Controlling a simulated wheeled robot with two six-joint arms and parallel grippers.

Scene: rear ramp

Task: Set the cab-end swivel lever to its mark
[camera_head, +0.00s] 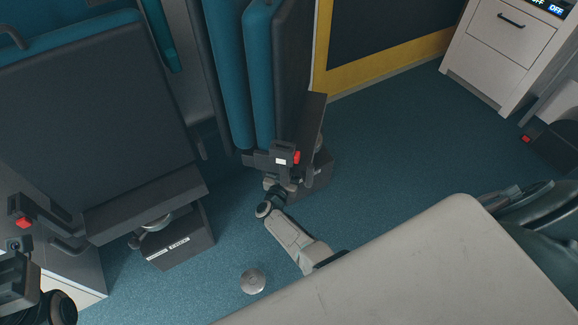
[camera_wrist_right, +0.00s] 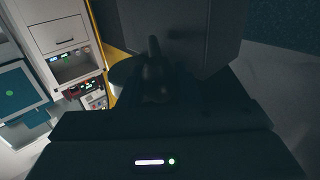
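A red-tipped lever (camera_head: 296,157) shows at the lower front of the middle seat (camera_head: 262,75). I cannot make out its mark or tell for sure which lever is the cab-end one. My right arm reaches up from the lower middle, and its gripper (camera_head: 277,168) is close against this lever. Whether it touches or holds the lever is hidden. In the right wrist view, a dark upright shape (camera_wrist_right: 155,75) stands in front of my dark gripper body; the fingers are too dark to read. Part of my left arm shows at the lower left edge, with its gripper (camera_head: 18,278) partly cut off.
A second seat (camera_head: 90,95) stands at the left with a red-tipped part (camera_head: 24,223) and a labelled base box (camera_head: 175,247). A round metal disc (camera_head: 253,281) lies on the blue floor. A white drawer cabinet (camera_head: 505,45) stands at the upper right, also in the wrist view (camera_wrist_right: 62,35).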

